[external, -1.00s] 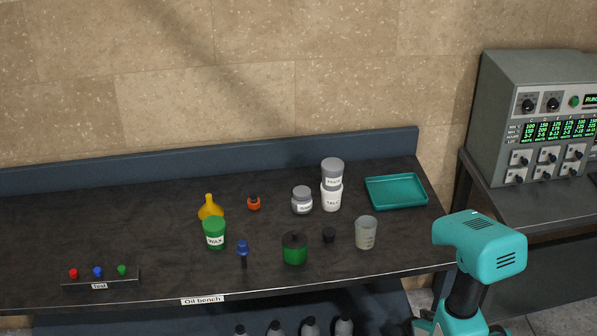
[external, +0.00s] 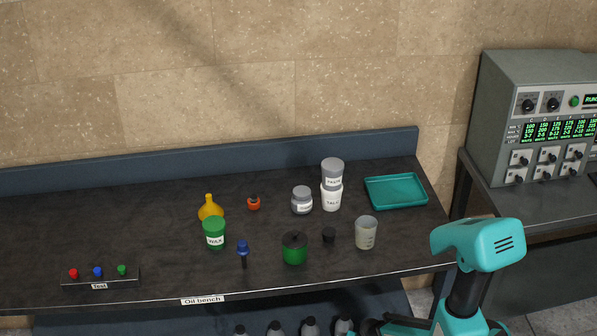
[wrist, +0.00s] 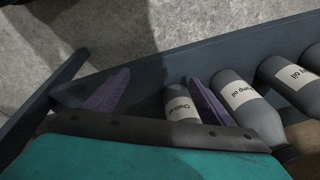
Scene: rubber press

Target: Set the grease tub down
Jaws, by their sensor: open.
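A grey-lidded tub (external: 333,173) stands upright on top of the white talc tub (external: 331,198) toward the back right of the oil bench (external: 150,220). Its label looks like "grease" but is too small to read surely. My gripper (wrist: 158,92) shows in the wrist view with its two purple fingers spread apart. Nothing is held between them. In the external view my gripper is not clearly visible; my arm is at the lower right, well away from the stacked tubs.
Around the stack stand a grey-lidded jar (external: 302,200), a teal tray (external: 396,191), a beaker (external: 366,233), a green pot (external: 294,250) and a green wax tub (external: 215,233). Several oil bottles (wrist: 240,95) sit below the bench top. The bench's left middle is clear.

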